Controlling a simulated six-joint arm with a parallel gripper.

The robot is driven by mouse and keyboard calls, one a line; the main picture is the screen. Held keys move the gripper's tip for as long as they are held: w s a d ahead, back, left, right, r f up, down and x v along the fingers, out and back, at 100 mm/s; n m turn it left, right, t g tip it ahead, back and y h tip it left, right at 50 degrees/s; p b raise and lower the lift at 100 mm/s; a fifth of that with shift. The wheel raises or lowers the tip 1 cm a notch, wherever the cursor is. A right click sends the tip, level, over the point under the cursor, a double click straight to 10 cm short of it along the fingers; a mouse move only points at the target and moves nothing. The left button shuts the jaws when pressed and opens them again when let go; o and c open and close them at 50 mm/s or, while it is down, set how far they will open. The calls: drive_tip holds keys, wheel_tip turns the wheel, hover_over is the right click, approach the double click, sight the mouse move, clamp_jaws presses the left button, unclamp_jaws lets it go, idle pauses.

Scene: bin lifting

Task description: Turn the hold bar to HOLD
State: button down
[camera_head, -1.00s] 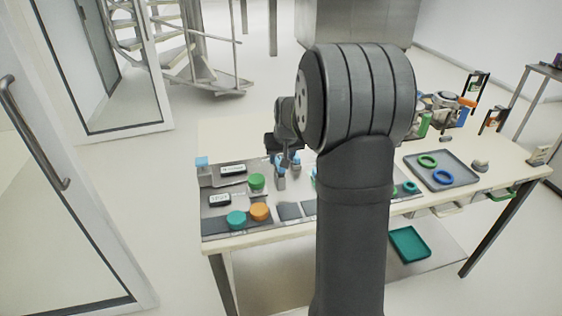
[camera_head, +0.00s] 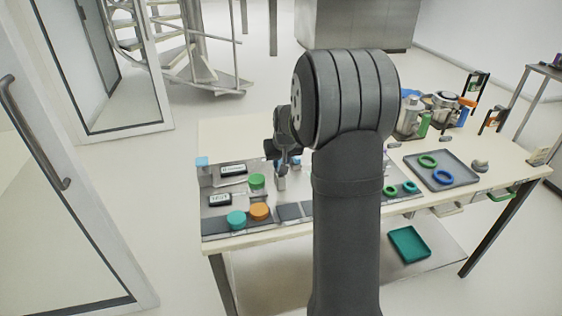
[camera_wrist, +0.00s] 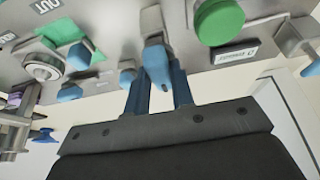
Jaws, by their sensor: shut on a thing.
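In the wrist view, a grey lever with a blue tip (camera_wrist: 156,66) stands out from the metal panel (camera_wrist: 105,18). It looks like the hold bar, but I see no HOLD mark to confirm this. My gripper (camera_wrist: 158,86) has its two blue fingers on either side of the lever's blue end and is shut on it. In the head view my gripper (camera_head: 282,164) is over the middle of the panel (camera_head: 234,190), and my arm hides the panel's right part. Which way the bar points is unclear there.
A green knob (camera_wrist: 218,20) sits close to the right of my fingers in the wrist view. Other blue-tipped levers (camera_wrist: 70,91) are to the left. In the head view, teal (camera_head: 236,220) and orange (camera_head: 259,211) knobs are at the front, and a grey tray (camera_head: 455,180) is at the right.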

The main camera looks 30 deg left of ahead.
drive_tip(key=shift+n, duration=0.3)
drive_tip(key=n, duration=0.1)
drive_tip(key=n+g, duration=0.1)
drive_tip(key=n, duration=0.1)
drive_tip(key=shift+w+d+n+y, duration=0.1)
drive_tip(key=shift+w+n+y, duration=0.05)
drive_tip(key=shift+n+y, duration=0.2)
drive_tip(key=n+g, duration=0.1)
drive_tip(key=n, duration=0.1)
drive_tip(key=n+g, duration=0.1)
drive_tip(key=n, duration=0.1)
drive_tip(key=shift+w+n+y, duration=0.1)
drive_tip(key=shift+n+y, duration=0.15)
drive_tip(key=n+g, duration=0.1)
drive_tip(key=n, duration=0.3)
drive_tip(key=shift+w+n+g, duration=0.15)
drive_tip(key=shift+n+g, duration=0.15)
drive_tip(key=shift+g, duration=0.1)
drive_tip(key=shift+n+g+h, duration=0.6)
drive_tip(key=shift+n+g, duration=0.1)
drive_tip(key=shift+n, duration=1.5)
drive_tip(key=c, duration=1.2)
unclamp_jaws()
drive_tip(key=shift+c, duration=0.2)
